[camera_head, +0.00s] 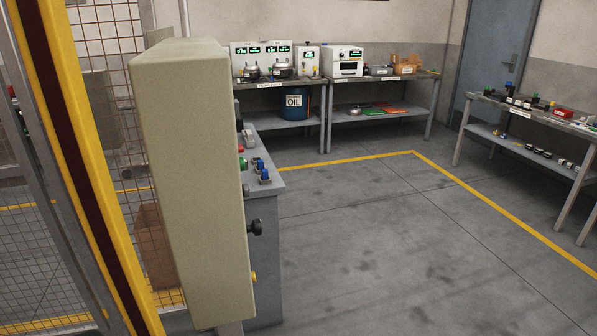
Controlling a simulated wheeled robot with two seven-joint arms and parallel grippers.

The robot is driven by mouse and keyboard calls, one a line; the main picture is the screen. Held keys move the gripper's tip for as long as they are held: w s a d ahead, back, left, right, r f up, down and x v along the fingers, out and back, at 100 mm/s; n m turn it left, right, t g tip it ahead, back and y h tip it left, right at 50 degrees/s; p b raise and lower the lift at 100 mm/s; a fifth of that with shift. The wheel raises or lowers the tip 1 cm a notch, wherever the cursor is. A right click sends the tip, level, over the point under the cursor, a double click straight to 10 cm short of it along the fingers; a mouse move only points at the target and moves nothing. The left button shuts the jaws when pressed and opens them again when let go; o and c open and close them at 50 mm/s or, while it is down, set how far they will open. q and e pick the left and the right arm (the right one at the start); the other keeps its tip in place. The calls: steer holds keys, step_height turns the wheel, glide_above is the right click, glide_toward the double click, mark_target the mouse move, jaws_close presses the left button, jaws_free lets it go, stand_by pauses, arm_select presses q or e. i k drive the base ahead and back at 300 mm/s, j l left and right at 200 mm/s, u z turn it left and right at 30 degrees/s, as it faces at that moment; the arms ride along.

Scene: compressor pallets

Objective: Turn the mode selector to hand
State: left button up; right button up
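A beige control box (185,190) stands close to me at left centre, seen almost edge-on. Its front face points right, so its labels cannot be read. A black knob (256,227) sticks out from that face, low down. It may be the mode selector, but its setting cannot be told. Neither of my grippers is in view.
A yellow post (75,150) and mesh fence are at the left. A grey bench (265,205) with small parts stands behind the box. Benches with instruments line the back wall, and another bench (535,115) is at the right. The floor (400,240) between is clear, with yellow lines.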

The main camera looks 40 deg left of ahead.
mark_target(256, 226)
steer(key=i+u, duration=0.15)
steer(key=u, duration=0.25)
steer(key=i+u, duration=0.1)
steer(key=u, duration=0.3)
steer(key=i+l+u, duration=0.1)
steer(key=u, duration=0.3)
steer(key=i+l+u, duration=0.1)
steer(key=u, duration=0.3)
steer(key=i+l+u, duration=0.25)
steer(key=u, duration=0.15)
steer(key=i+l+u, duration=0.2)
steer(key=l+u, duration=0.2)
